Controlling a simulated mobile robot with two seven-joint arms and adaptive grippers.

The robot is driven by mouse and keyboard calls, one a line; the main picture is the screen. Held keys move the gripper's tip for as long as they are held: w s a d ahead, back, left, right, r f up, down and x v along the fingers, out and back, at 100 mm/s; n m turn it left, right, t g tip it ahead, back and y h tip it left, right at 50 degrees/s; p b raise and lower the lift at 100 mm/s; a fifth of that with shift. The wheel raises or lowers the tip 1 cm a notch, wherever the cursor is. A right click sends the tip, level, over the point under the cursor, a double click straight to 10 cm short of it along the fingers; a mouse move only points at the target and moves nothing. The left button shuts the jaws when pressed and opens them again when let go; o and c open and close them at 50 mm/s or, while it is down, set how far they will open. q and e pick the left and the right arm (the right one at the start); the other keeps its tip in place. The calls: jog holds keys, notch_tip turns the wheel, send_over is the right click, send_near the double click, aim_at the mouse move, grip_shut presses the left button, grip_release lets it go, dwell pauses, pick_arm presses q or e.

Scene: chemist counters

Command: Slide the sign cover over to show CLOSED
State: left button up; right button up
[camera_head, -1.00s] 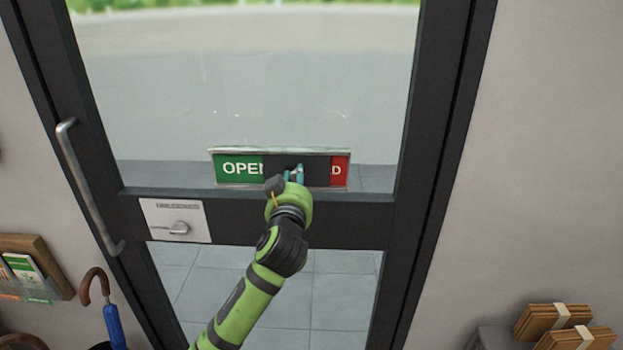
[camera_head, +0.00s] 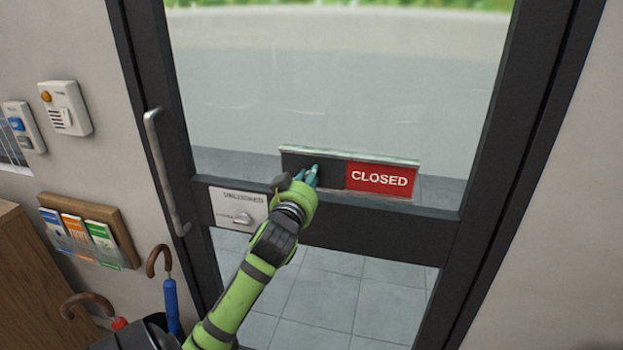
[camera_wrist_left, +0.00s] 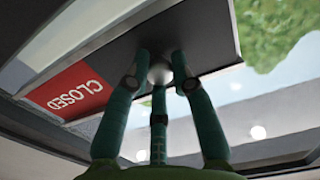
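The door sign (camera_head: 350,153) is a slim framed panel on the glass door. Its red CLOSED half (camera_head: 380,181) is fully readable on the right. The dark sign cover (camera_head: 333,173) lies over the left half, and no green OPEN shows. My left gripper (camera_head: 309,174) is at the cover. In the left wrist view its teal fingers (camera_wrist_left: 160,68) are closed around the round silver knob (camera_wrist_left: 160,76) on the cover (camera_wrist_left: 205,40). The red CLOSED panel (camera_wrist_left: 68,92) also shows there, beside the cover. My right gripper is not in view.
The door has a dark frame, a vertical handle (camera_head: 166,175) and a lock plate (camera_head: 238,208) below left of the sign. A leaflet rack (camera_head: 90,232) and umbrellas (camera_head: 170,300) stand to the left. Wall devices (camera_head: 65,108) hang above the rack.

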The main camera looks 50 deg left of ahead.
pick_arm(q)
jog(key=o, duration=0.4)
jog(key=shift+s+a+r, duration=0.1)
jog(key=shift+a+r, duration=0.1)
jog(key=shift+r, duration=0.35)
jog(key=shift+a+f, duration=0.1)
jog(key=shift+f, duration=0.1)
jog(key=shift+s, duration=0.1)
jog(key=v, duration=0.7)
jog(key=shift+s+d, duration=0.15)
jog(key=shift+d, duration=0.05)
